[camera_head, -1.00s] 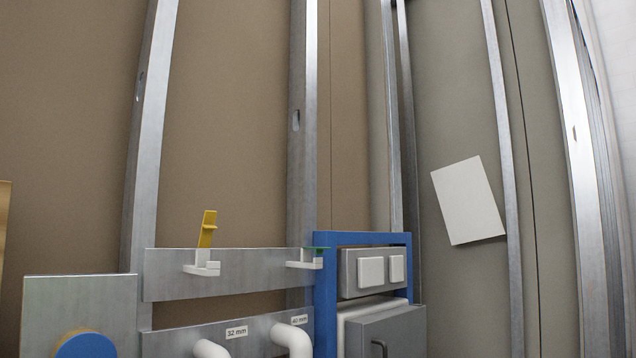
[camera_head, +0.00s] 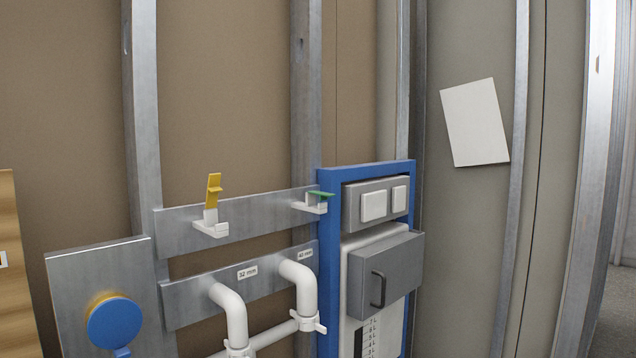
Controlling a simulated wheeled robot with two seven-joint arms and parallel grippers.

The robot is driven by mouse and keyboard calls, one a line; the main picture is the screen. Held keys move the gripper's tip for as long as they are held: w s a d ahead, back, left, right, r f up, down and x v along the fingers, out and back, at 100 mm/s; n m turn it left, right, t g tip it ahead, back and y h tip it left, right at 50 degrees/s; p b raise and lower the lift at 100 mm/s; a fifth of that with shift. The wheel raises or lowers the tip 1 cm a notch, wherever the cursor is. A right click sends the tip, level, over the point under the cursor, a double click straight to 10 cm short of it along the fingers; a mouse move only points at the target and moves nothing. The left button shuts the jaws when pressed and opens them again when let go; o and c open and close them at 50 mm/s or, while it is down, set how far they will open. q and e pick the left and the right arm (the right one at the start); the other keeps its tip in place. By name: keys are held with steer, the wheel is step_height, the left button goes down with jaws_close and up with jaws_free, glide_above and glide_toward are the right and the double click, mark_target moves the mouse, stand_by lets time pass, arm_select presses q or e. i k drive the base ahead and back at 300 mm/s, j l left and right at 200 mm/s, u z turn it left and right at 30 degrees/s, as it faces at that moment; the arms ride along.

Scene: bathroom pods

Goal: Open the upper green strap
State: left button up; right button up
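The upper green strap (camera_head: 321,195) is a small green piece lying roughly level across the top of a white clip holder (camera_head: 312,206), at the right end of the upper metal rail (camera_head: 263,215). A yellow strap (camera_head: 213,190) stands upright on a similar white holder (camera_head: 211,226) further left on that rail. Neither of my grippers is in view.
A blue frame (camera_head: 327,260) with a grey handled box (camera_head: 386,276) stands just right of the green strap. White pipes (camera_head: 232,310) run below on a lower rail. A blue disc (camera_head: 115,324) sits on a metal plate at lower left.

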mark_target(321, 193)
steer(key=i+l+u, duration=0.1)
steer(key=l+u, duration=0.15)
steer(key=u, duration=0.2)
steer(key=l+u, duration=0.3)
steer(key=u, duration=0.15)
steer(key=l+u, duration=0.2)
steer(key=l, duration=0.7)
steer(key=l+u, duration=0.15)
steer(key=l, duration=0.75)
steer(key=k+l+u, duration=0.2)
steer(key=l, duration=0.65)
steer(key=k+l, duration=0.1)
steer(key=l, duration=1.15)
